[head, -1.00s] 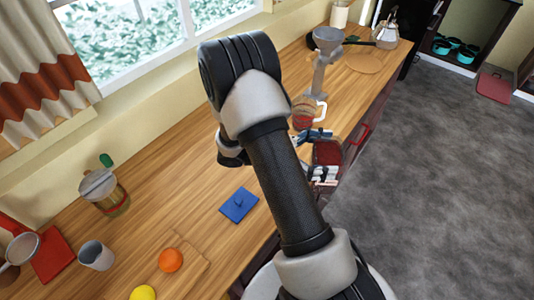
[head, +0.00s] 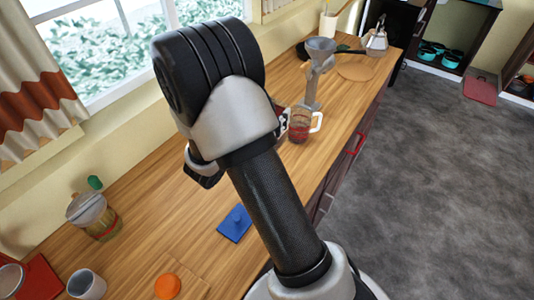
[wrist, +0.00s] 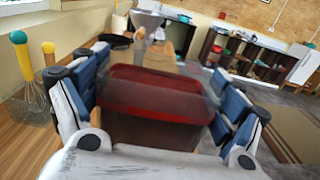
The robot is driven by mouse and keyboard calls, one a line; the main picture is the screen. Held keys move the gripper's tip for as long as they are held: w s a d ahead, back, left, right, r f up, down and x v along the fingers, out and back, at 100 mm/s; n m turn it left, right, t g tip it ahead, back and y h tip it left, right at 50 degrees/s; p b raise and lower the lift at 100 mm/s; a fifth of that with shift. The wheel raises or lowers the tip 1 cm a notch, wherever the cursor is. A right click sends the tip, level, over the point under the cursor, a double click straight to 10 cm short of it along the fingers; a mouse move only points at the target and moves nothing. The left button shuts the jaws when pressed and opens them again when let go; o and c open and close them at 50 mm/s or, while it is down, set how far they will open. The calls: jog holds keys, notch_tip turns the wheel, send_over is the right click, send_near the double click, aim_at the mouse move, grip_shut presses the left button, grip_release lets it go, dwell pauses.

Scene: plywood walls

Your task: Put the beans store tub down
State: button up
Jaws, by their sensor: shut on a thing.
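The beans store tub (wrist: 155,108) is dark red with a red lid, and fills the middle of the wrist view. My gripper (wrist: 158,78) is shut on it, with a blue-padded finger on each side. A small part of the gripper (head: 282,122) shows beside the glass jug. I cannot tell whether the tub's base touches the counter.
The wooden counter (head: 150,245) runs under the window.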

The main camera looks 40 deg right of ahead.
notch_tip(320, 180, down, 15)
jog(key=b, duration=0.3)
jog(key=shift+r+b, duration=0.15)
jog(key=shift+b, duration=0.15)
jog(key=shift+f, duration=0.2)
jog(key=o, duration=1.9)
